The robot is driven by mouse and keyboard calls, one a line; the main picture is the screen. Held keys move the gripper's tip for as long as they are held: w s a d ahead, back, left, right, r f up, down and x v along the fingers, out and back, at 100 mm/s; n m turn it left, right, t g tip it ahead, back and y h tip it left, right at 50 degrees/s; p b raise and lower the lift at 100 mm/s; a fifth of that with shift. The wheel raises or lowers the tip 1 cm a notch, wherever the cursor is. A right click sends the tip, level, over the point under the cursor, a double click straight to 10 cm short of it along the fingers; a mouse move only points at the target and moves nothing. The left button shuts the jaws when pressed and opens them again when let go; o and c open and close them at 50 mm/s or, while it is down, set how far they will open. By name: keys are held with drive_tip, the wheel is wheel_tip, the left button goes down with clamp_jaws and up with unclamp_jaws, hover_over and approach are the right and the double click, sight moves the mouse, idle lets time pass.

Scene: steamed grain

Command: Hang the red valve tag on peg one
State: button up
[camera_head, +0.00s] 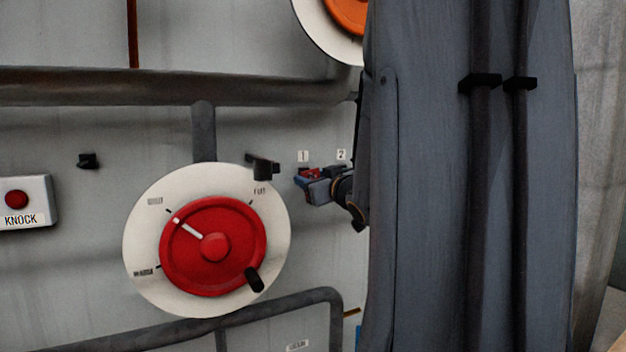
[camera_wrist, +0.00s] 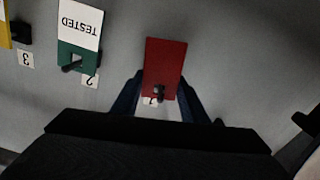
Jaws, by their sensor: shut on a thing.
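The red valve tag (camera_wrist: 165,62) is a plain red plate, held between the two blue fingers of my gripper (camera_wrist: 159,100) in the wrist view. In that view a dark peg, peg one (camera_wrist: 159,93), shows at the tag's lower edge, beside the label 1 (camera_wrist: 149,101). I cannot tell whether the peg passes through a hole in the tag. In the head view my gripper (camera_head: 312,187) is at the panel just below the label 1 (camera_head: 303,156), with a small red part of the tag (camera_head: 312,172) showing; my arm hides part of that area.
A green and white TESTED tag (camera_wrist: 79,35) hangs on peg two, beside label 2 (camera_wrist: 91,82). A yellow tag (camera_wrist: 5,28) is by peg three. The big red dial (camera_head: 213,247), a dark handle (camera_head: 262,166) and a pipe (camera_head: 170,87) are near my gripper.

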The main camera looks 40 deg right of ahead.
idle(0.3)
drive_tip(key=o, duration=1.1)
drive_tip(key=shift+s, duration=0.1)
drive_tip(key=b+v, duration=0.1)
drive_tip(key=v, duration=0.6)
drive_tip(key=shift+s+a+b, duration=0.15)
drive_tip(key=shift+s+b, duration=0.15)
drive_tip(key=shift+s, duration=0.05)
